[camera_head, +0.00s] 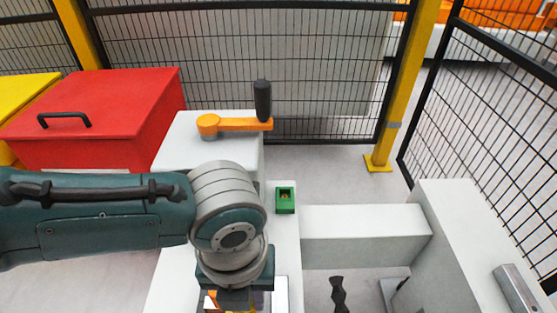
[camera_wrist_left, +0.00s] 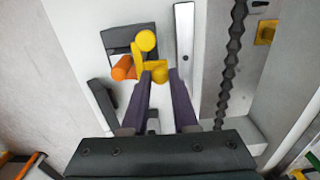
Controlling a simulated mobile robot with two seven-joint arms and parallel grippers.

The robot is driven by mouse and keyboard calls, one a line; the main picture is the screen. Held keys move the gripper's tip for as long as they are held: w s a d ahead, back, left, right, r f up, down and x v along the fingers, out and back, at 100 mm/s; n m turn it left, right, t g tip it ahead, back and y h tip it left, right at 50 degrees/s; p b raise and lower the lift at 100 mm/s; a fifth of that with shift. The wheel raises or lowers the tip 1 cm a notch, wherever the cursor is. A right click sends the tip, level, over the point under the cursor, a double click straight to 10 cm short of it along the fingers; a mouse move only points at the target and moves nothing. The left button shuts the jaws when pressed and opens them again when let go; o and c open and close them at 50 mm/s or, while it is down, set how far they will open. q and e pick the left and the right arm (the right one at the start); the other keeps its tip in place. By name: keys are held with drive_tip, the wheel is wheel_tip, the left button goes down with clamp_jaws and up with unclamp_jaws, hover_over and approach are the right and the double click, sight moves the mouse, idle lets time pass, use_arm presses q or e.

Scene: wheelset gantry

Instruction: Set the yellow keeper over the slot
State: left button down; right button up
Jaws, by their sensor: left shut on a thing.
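The yellow keeper (camera_wrist_left: 146,40) has a round knob and a flat upright part in the left wrist view. My left gripper (camera_wrist_left: 160,77) is shut on the keeper, with its purple fingers on the keeper's near end. The keeper is over or beside a dark block (camera_wrist_left: 115,38) on the light grey surface. I cannot tell whether they touch, and no slot opening shows clearly. An orange cylinder (camera_wrist_left: 122,69) lies just left of the keeper. In the head view my left gripper (camera_head: 236,301) is at the bottom edge, and my wrist mostly hides the keeper.
A metal strip (camera_wrist_left: 184,45) lies right of the keeper, and a dark twisted rod (camera_wrist_left: 232,65) is beyond it. A green block (camera_head: 285,200), an orange crank (camera_head: 235,124) with a black handle and a red box (camera_head: 100,118) stand farther back. Mesh fencing (camera_head: 245,60) closes the back.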

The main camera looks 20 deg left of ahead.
use_arm(q)
drive_tip(key=c, duration=0.7)
unclamp_jaws()
wheel_tip(320, 180, up, 10)
drive_tip(key=p, duration=0.4)
